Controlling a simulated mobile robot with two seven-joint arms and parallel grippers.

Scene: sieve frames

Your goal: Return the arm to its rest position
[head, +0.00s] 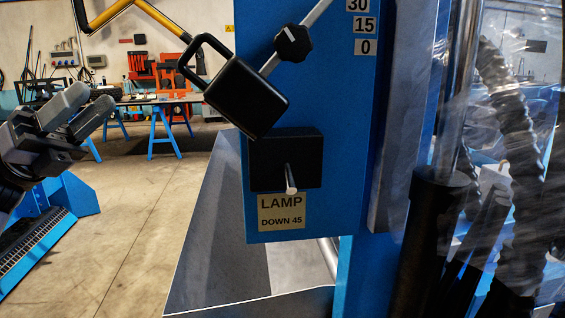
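My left gripper (92,98) is at the left edge of the head view. Its two grey fingers point right and upward, with a gap between them and nothing held. It is clear of the blue panel (330,110), with open air between. My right gripper is not in view. On the panel, a black switch box (270,150) carries a short pale lever (290,180) that points down. Below it is a label (281,213) reading "LAMP DOWN 45".
A black padlock-shaped block (246,98) hangs before the panel, near a yellow bar (110,14). A black knob (293,42) sits on a metal rod by labels 30, 15 and 0. Ribbed hoses (512,125) stand right. Open floor (135,210) lies between gripper and panel.

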